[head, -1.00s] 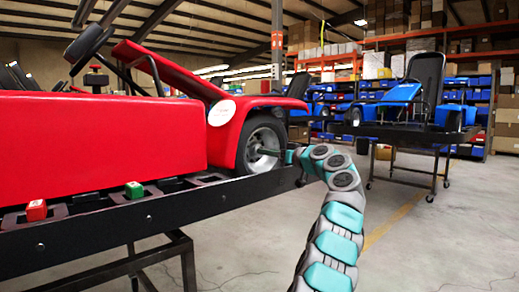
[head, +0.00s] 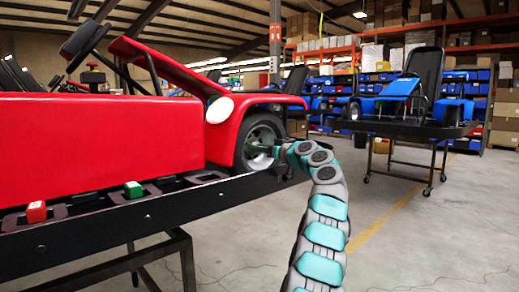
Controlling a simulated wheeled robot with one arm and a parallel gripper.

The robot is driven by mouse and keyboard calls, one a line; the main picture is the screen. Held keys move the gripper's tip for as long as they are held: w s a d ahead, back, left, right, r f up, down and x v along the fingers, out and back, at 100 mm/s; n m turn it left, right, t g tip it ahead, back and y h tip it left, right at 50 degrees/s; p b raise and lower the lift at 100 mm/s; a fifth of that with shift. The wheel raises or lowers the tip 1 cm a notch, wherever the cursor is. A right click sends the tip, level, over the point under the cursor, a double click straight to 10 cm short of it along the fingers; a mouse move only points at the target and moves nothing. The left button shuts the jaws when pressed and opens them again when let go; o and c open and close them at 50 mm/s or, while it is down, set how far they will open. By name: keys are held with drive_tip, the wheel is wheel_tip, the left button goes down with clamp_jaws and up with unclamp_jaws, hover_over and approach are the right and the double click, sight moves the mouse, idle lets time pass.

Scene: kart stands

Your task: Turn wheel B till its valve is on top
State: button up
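A red kart (head: 105,140) sits on a dark stand (head: 110,224). Its wheel (head: 244,146), with a black tyre and grey rim, shows under the red bodywork. I cannot read a letter on the wheel, and its valve cannot be made out. A blank-looking white disc (head: 219,109) is on the bodywork above the wheel. My gripper (head: 262,151) is at the wheel's rim, at the end of my grey and teal arm. The fingers are small and partly hidden, so I cannot tell whether they are open, shut or touching the rim.
A red block (head: 36,212) and a green block (head: 133,190) are on the stand's near edge. A blue kart (head: 402,100) stands on a wheeled stand (head: 404,127) at the back right. The floor to the right is clear.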

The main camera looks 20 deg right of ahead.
clamp_jaws()
idle(0.4)
drive_tip(key=shift+m, duration=0.5)
drive_tip(key=o, duration=0.5)
unclamp_jaws()
drive_tip(key=b+v, duration=0.3)
drive_tip(key=v, duration=0.4)
drive_tip(key=shift+s+d, duration=0.15)
drive_tip(key=shift+s, duration=0.2)
